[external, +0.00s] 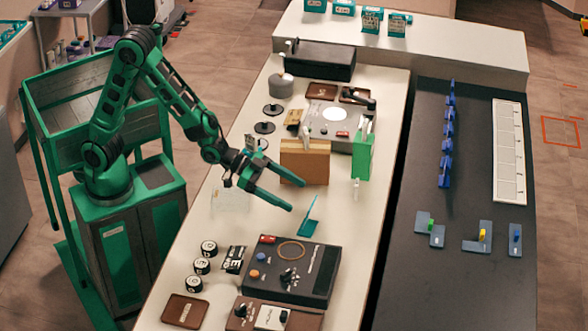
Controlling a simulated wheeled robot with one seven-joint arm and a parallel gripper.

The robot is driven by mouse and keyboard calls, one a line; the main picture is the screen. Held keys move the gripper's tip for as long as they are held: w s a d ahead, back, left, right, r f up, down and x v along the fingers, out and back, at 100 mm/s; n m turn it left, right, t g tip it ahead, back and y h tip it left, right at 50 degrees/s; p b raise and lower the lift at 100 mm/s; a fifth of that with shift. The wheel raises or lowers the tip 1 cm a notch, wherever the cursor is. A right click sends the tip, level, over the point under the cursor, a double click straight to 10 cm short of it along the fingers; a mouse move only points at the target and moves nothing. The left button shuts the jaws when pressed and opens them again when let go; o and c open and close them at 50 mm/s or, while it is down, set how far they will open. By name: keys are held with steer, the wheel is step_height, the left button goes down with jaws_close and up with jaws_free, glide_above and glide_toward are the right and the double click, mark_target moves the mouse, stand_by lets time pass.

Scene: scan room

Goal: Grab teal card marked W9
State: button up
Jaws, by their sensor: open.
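A small teal card (306,227) stands tilted on the white table, with a thin teal edge rising from it. Any marking on it is too small to read, so I cannot tell whether it is W9. My gripper (297,196) is open and empty, with its two green fingers pointing right. The fingertips are just above and left of the card in the picture, apart from it as far as I can see.
A brown box (305,163) and a green holder (362,155) stand behind the fingers. A dark control panel (292,270) lies in front of the card. Several teal-marked items, one a small box (371,21), stand on the back counter (440,48).

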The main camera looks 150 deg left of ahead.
mark_target(319, 232)
step_height(319, 232, down, 4)
steer(key=shift+d+r, duration=0.1)
steer(key=shift+f, duration=0.35)
steer(key=shift+w+f, duration=0.2)
steer(key=shift+w, duration=0.05)
steer(key=x, duration=1)
steer(key=shift+f, duration=0.25)
steer(key=c, duration=1.1)
